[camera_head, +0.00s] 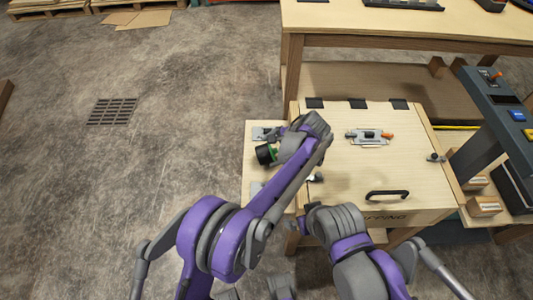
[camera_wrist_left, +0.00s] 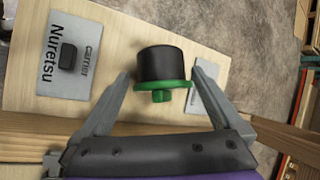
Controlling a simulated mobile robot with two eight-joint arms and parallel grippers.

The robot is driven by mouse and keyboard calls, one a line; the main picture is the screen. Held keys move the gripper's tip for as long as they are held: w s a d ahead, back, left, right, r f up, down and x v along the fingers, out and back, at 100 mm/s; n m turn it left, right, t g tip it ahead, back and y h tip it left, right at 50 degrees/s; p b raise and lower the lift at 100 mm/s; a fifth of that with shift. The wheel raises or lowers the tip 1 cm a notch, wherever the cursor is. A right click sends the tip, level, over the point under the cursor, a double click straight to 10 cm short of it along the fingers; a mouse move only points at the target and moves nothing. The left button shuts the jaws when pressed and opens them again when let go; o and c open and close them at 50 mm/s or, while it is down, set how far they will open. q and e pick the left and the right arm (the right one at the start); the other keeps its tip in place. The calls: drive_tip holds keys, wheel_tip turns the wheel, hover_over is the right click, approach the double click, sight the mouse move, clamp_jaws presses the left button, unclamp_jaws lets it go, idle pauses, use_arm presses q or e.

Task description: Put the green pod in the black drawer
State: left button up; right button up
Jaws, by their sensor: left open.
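The green pod (camera_wrist_left: 162,70) is a black cylinder with a green flange and a small green stub. In the left wrist view it stands out between the two spread fingers of my left gripper (camera_wrist_left: 163,82), the flange toward the palm, with no clear grip on it. In the head view the pod (camera_head: 265,154) shows at the left side of the console, beside my left gripper (camera_head: 277,143), which is partly hidden by its own arm. I cannot pick out a black drawer for sure. My right arm is low in the middle; its gripper cannot be made out.
A wooden box (camera_head: 350,170) with a black handle (camera_head: 387,195) and a metal latch (camera_head: 369,137) stands right of the pod. A grey panel (camera_head: 492,100) with coloured buttons is at the right. A labelled carrier plate (camera_wrist_left: 68,56) lies left of the pod in the wrist view.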

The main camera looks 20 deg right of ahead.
sight(268, 151)
use_arm(q)
drive_tip(key=x, duration=0.4)
drive_tip(key=shift+w+f, duration=0.15)
drive_tip(key=c, duration=1.2)
drive_tip(key=shift+c, duration=0.2)
